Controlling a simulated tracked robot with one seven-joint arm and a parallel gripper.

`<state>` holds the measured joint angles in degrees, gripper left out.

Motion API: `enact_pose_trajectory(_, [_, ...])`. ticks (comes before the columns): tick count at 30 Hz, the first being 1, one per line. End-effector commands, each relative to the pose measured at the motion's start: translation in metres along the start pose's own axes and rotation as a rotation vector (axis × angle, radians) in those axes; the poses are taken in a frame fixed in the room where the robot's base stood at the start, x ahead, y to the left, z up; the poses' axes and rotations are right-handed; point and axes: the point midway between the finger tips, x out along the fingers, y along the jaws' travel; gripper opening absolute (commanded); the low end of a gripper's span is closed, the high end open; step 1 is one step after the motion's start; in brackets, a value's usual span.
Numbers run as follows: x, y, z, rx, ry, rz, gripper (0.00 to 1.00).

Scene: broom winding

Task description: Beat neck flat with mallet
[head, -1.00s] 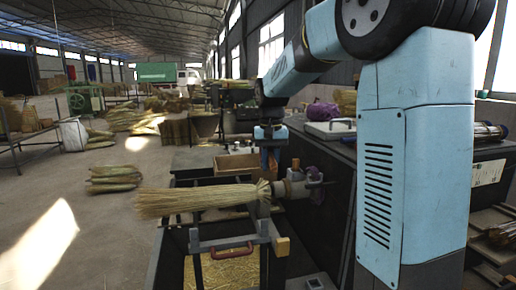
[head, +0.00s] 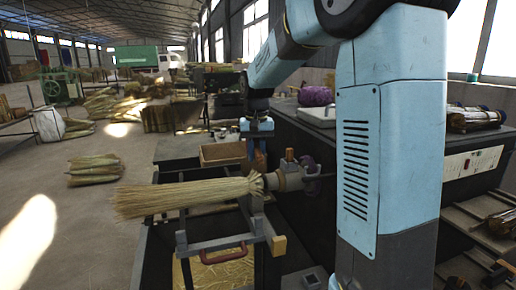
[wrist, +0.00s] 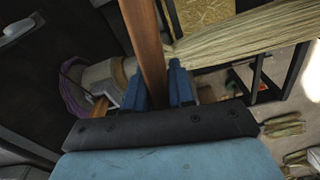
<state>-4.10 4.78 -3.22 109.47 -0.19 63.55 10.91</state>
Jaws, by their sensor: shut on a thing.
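The straw broom (head: 190,195) lies level in the head view, its bristles fanning left. Its bound neck (head: 257,183) meets the grey round holder (head: 288,178) at the right. My gripper (head: 257,146) points down just above and behind the neck. In the wrist view my gripper (wrist: 158,92) is shut on a brown wooden handle (wrist: 146,40), seemingly the mallet's, which runs up out of the picture. I cannot make out the mallet's head. The straw (wrist: 240,30) passes behind the handle; I cannot tell whether they touch.
A metal frame with a red handle (head: 224,252) stands below the broom, over a straw-filled bin (head: 215,272). A wooden tray (head: 222,153) sits behind. A purple bundle (head: 315,96) lies on the dark bench at the right. Straw bundles (head: 92,170) lie on the floor at the left.

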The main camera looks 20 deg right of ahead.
Motion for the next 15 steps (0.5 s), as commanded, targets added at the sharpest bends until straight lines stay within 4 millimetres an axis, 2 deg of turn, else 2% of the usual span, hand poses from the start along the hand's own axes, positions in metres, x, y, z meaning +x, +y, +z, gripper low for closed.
enact_pose_trajectory(10, [0.006,-0.001,0.0,-0.001,0.001,0.0,0.0])
enact_pose_trajectory(13, [0.028,-0.001,0.002,-0.001,-0.004,0.001,0.0])
enact_pose_trajectory(15, [0.05,-0.001,0.003,-0.001,-0.006,0.001,0.0])
